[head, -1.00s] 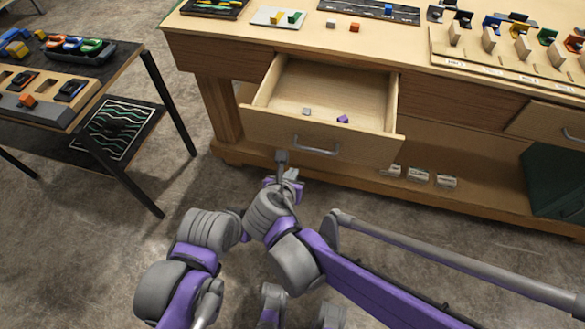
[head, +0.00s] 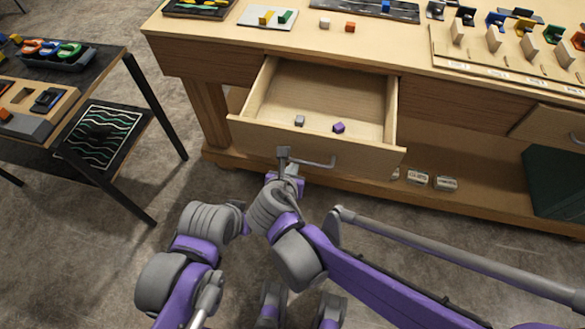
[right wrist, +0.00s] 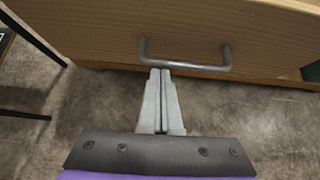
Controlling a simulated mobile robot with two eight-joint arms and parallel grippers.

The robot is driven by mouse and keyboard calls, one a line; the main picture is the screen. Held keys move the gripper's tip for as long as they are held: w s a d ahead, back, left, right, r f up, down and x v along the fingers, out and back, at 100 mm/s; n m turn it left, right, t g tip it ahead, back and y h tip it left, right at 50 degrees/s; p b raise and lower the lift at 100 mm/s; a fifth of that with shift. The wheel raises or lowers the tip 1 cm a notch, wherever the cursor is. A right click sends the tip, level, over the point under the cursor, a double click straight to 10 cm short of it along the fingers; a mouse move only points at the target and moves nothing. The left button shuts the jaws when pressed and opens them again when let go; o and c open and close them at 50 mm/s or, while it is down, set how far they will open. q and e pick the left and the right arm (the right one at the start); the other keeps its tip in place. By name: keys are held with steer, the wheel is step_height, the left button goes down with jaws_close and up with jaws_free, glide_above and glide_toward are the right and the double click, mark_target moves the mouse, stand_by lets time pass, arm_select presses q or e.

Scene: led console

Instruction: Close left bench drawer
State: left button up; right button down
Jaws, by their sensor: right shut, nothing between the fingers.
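The left bench drawer (head: 250,133) stands well open in the head view. It is a pale wooden box with a grey bar handle (head: 320,165) on its front. A grey cube (head: 300,120) and a purple block (head: 339,127) lie inside it. My right gripper (head: 284,152) is shut and empty, at the left end of the handle in front of the drawer. In the right wrist view its closed fingertips (right wrist: 160,72) overlap the lower edge of the handle (right wrist: 185,65), near its left end. I cannot tell whether they touch it. My left gripper does not show.
The wooden bench top (head: 215,50) carries trays, small blocks and a rack of coloured pieces. A dark side table (head: 115,70) stands at the left. Several small boxes (head: 417,177) and a dark green bin (head: 555,185) sit on the lower shelf. The floor between is clear.

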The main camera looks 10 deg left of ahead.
steer(key=b, duration=0.2)
glide_above(313, 108)
steer(key=s, duration=0.1)
steer(key=shift+w, duration=0.4)
steer(key=shift+r, duration=0.1)
